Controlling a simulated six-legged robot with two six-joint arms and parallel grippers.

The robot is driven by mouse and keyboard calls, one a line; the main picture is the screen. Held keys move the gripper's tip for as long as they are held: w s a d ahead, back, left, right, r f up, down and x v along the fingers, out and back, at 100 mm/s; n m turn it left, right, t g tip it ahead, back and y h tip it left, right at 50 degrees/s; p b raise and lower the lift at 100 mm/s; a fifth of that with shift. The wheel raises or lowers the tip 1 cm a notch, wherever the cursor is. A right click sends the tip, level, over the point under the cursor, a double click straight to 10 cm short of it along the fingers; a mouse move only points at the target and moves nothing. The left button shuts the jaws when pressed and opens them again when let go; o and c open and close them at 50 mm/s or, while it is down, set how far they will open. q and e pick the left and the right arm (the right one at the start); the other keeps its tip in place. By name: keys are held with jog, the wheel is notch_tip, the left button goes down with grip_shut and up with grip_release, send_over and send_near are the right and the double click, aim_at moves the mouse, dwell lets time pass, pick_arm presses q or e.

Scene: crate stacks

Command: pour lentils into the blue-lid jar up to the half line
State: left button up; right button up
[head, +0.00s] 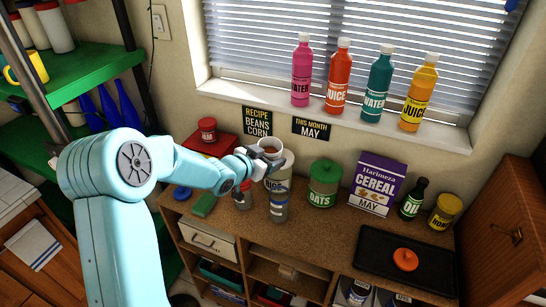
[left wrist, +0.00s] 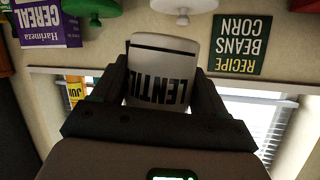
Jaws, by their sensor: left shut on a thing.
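My left gripper (head: 262,163) is shut on a white lentils canister (head: 270,145), held above the counter with its brown contents showing at the open top. In the left wrist view the canister (left wrist: 160,75) sits between both fingers, its "LENTIL" label upside down. A clear jar (head: 279,208) with a bluish band stands open at the counter's front, below the canister. I cannot tell its contents. A blue lid (head: 182,193) lies apart on the left of the counter. My right gripper does not show.
A jar labelled RICE (head: 277,184) stands right behind the clear jar. A green oats canister (head: 323,184), cereal box (head: 378,184), oil bottle (head: 413,200) and dark tray (head: 385,262) are to the right. A small jar (head: 243,192) and green block (head: 203,204) are left.

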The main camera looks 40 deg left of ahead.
pick_arm(q)
jog(key=shift+a+f+m+t+y+b, duration=0.25)
jog(key=shift+m+y+b, duration=0.2)
jog(key=shift+b, duration=0.9)
jog(key=shift+w+f+m+b, duration=0.15)
jog(key=shift+m+b, duration=0.2)
jog(key=shift+b, duration=0.6)
jog(key=f+b, duration=0.1)
jog(key=b, duration=0.1)
jog(key=f+m+t+b, duration=0.1)
jog(key=b, duration=0.1)
jog(key=shift+a+y+b, duration=0.2)
jog(key=shift+y+b, duration=0.15)
notch_tip(320, 180, down, 2)
jog(key=b, duration=0.1)
jog(key=m+b, duration=0.1)
jog(key=b, duration=0.1)
jog(key=shift+a+m+t+y, duration=0.15)
jog(key=shift+m+t+y, duration=0.1)
jog(key=shift+m+y, duration=0.05)
jog(key=shift+w+r, duration=0.1)
jog(key=shift+a+r+m+t+b, duration=0.1)
jog(key=shift+r+m+t+b, duration=0.25)
jog(key=shift+b, duration=1.55)
jog(key=shift+a+r+m+t+b, duration=0.15)
jog(key=shift+m+b, duration=0.4)
jog(key=shift+b, duration=1.3)
dwell(0.4)
